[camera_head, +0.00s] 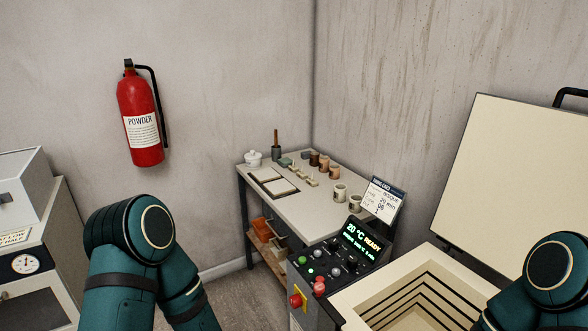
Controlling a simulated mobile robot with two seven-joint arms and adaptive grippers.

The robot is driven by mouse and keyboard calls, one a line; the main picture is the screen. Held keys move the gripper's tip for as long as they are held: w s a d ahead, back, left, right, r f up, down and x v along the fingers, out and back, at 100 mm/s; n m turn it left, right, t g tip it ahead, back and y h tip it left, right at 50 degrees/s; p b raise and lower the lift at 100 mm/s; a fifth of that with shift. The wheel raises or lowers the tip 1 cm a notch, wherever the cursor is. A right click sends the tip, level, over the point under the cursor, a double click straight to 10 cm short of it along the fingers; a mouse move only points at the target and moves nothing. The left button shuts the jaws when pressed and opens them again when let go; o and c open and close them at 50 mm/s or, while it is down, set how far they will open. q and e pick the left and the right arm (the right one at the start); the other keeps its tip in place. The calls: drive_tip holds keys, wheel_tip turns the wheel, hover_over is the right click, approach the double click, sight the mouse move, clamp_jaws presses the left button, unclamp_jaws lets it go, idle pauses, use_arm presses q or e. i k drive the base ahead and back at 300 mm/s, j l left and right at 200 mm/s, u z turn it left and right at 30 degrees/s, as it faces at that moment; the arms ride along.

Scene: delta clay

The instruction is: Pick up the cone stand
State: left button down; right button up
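Small tan pieces (299,171) sit near the middle of the grey worktable (312,211) in the corner, and may be the cone stand. They are too small for me to tell their shape for sure. Two teal arm parts of mine show, one at lower left and one at lower right. Neither gripper is in view.
A white lidded pot (254,159), a dark brush holder (276,153), brown cups (324,164) and pale cups (340,193) share the table. A control box (335,268) and an open kiln (365,309) stand in front. A red extinguisher (139,110) hangs on the wall.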

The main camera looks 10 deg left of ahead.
sight(294, 169)
drive_tip(key=i+j+u, duration=0.5)
drive_tip(key=u, duration=0.25)
drive_tip(key=i, duration=0.05)
